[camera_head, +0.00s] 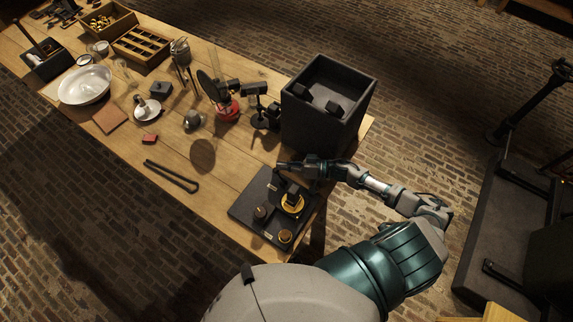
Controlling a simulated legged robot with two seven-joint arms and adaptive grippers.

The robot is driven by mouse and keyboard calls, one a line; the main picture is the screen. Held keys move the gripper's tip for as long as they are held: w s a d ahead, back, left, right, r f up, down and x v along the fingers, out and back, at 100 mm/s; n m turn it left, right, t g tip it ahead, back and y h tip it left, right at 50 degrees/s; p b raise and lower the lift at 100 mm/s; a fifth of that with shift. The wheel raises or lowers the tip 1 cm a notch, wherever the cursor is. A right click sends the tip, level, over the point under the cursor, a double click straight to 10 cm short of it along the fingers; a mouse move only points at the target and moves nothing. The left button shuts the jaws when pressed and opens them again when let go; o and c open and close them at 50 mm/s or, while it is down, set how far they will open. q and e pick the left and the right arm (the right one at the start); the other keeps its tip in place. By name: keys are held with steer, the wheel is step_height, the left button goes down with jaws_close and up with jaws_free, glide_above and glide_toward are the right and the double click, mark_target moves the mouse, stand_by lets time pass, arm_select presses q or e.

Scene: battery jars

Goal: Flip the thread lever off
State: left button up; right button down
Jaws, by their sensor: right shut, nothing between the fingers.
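A dark control board (250,206) lies flat at the near right end of the wooden table. It carries a yellow ringed part (292,204), a dark knob (260,213) and a small brass knob (285,237). I cannot tell which part is the thread lever; it may be hidden behind my gripper or too small to make out. My right gripper (283,168) is shut and empty, over the far edge of the board, with its arm coming in from the right. My left gripper is not in view.
A tall black open box (325,112) stands just behind the board. A black tong-like tool (171,176), a red block (150,140) and a white bowl (84,86) lie farther left on the table (225,180). The table in front of the tool is clear.

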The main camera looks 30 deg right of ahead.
steer(key=f+v, duration=0.1)
steer(key=v, duration=1.1)
steer(key=shift+d+r, duration=0.2)
steer(key=shift+d, duration=0.25)
